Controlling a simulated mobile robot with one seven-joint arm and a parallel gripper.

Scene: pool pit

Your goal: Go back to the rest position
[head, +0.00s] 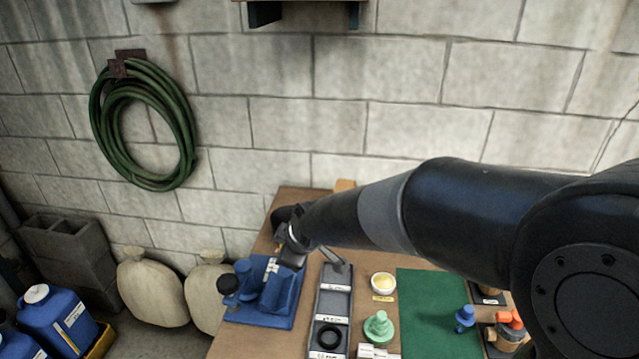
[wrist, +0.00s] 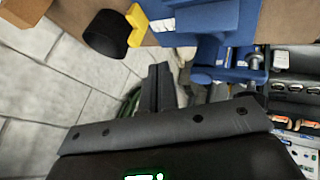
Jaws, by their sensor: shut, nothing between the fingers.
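My arm reaches across the workbench (head: 245,335) from the right in the head view. In the wrist view, the two dark fingers of my gripper (wrist: 158,88) are together with nothing held. The blue unit (wrist: 215,22) shows at the top of that view, apart from the fingertips as far as I can tell. A black knob (wrist: 106,35) with a yellow part (wrist: 137,22) is left of it.
A grey tray (head: 345,277) with a black ring (head: 330,338), a white bowl (head: 383,283), a green fitting (head: 378,326) and a green mat (head: 425,325) lie on the bench. A block wall with a green hose (head: 183,130) stands behind. Sacks (head: 152,288) and blue jugs (head: 58,318) are left.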

